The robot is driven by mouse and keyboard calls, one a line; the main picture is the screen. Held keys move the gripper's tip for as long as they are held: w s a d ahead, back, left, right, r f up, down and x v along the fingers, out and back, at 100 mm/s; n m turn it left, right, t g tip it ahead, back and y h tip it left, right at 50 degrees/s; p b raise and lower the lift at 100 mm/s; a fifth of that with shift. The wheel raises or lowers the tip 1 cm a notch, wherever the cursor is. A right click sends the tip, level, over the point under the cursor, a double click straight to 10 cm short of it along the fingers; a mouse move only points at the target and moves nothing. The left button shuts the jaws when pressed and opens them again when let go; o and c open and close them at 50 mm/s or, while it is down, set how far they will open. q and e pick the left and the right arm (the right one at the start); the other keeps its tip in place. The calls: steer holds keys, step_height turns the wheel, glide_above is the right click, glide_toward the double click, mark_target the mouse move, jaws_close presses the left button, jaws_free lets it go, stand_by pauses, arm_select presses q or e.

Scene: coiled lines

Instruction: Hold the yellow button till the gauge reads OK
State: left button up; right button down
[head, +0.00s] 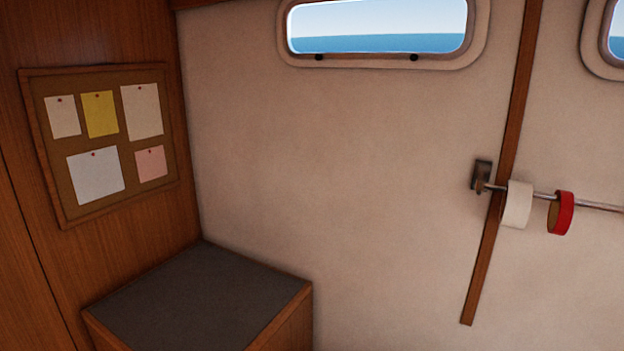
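No yellow button and no gauge show in the head view. Neither my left gripper nor my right gripper is in this view. The only yellow thing is a sheet of paper (100,114) pinned on a cork board (109,138) on the wooden wall at the left.
A wooden box seat or cabinet with a dark grey top (195,300) stands in the corner at lower left. A metal rail (540,195) on the pale wall carries a white roll (517,204) and a red roll (562,213). A window (377,25) shows sea.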

arm_select(q)
steer(key=shift+c, duration=0.2)
stand_by(0.7)
jaws_close()
stand_by(1.5)
